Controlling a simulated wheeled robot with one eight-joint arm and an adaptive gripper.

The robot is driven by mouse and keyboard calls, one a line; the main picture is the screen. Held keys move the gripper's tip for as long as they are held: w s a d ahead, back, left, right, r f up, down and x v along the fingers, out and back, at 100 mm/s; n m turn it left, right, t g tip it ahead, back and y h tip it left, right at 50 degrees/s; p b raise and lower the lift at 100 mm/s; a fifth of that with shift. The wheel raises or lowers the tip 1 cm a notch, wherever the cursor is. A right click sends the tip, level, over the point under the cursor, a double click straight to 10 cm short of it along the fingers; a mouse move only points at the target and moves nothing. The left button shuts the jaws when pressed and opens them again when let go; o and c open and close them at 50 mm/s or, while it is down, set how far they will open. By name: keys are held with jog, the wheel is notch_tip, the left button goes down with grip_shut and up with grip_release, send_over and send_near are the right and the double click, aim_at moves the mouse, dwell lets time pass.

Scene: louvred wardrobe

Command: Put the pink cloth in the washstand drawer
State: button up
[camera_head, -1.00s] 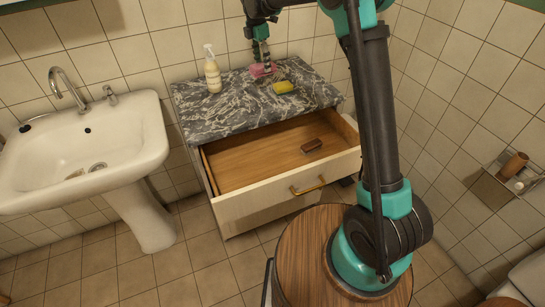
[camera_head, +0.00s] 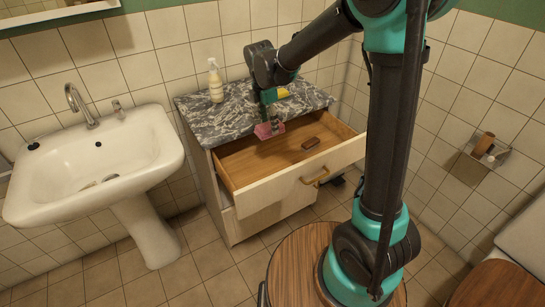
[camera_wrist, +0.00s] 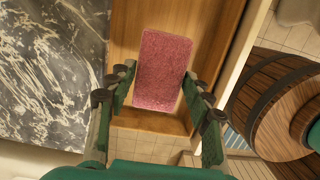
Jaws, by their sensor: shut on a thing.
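The pink cloth (camera_head: 268,130) is a flat, folded-looking rectangle. My gripper (camera_head: 268,118) is shut on it and points down, over the back left part of the open washstand drawer (camera_head: 270,155). In the wrist view the pink cloth (camera_wrist: 162,70) lies between the fingers of my gripper (camera_wrist: 160,95), with the wooden drawer floor (camera_wrist: 205,30) behind it. Whether the cloth touches the drawer floor I cannot tell. The drawer is pulled well out, with a brass handle (camera_head: 317,178) on its pale front.
A white sink (camera_head: 95,165) is to the left. A wooden barrel-like stool (camera_head: 300,265) is in front.

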notch_tip(320, 180, down, 17)
jog(key=shift+r, duration=0.2)
dwell(0.3)
jog(key=shift+f, duration=0.15)
jog(key=o, duration=1.1)
